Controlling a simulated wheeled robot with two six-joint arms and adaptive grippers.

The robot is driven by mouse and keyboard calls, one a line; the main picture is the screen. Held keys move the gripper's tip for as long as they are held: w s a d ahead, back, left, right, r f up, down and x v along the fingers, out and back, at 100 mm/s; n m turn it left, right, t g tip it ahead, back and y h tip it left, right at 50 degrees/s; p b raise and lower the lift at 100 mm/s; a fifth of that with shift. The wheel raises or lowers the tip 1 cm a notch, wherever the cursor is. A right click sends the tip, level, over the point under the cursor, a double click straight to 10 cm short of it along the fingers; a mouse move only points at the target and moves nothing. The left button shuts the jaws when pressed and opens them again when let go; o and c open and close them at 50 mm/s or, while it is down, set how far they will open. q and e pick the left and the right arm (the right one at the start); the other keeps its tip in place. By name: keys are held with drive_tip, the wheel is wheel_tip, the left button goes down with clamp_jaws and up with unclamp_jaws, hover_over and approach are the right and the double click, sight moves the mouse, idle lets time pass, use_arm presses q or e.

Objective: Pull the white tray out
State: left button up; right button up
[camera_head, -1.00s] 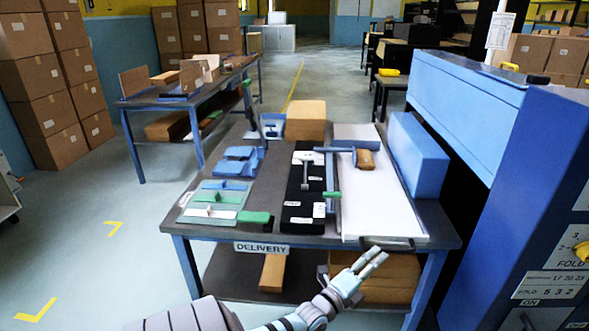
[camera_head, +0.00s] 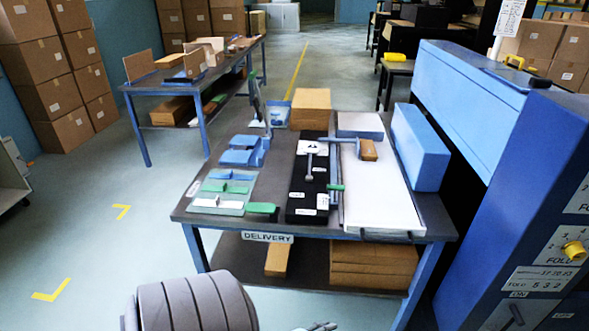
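The white tray (camera_head: 378,200) lies flat on the right part of the delivery table, its near end at the table's front edge. A dark handle (camera_head: 385,235) runs along that near end. A blue and brown tool (camera_head: 362,148) lies across the tray's far part, with a grey-blue block behind it. My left gripper (camera_head: 316,326) barely shows at the bottom edge, below and apart from the tray; its fingers are mostly cut off, so its opening is unclear. My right gripper is not in view.
The delivery table (camera_head: 270,218) also holds a black board (camera_head: 308,190), a green and blue set of parts (camera_head: 225,190) and a brown block (camera_head: 310,108). A long blue box (camera_head: 420,146) stands right of the tray. A blue machine (camera_head: 500,190) bounds the right side.

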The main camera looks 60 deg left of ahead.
use_arm(q)
drive_tip(key=s+d+f+n+g+p, duration=0.1)
drive_tip(key=s+d+f+n+g, duration=0.3)
drive_tip(key=s+f, duration=0.5)
drive_tip(key=s+n+g, duration=0.1)
drive_tip(key=s, duration=0.2)
drive_tip(key=shift+d+h+p, duration=0.15)
drive_tip(key=shift+h+p, duration=0.15)
drive_tip(key=shift+p, duration=0.05)
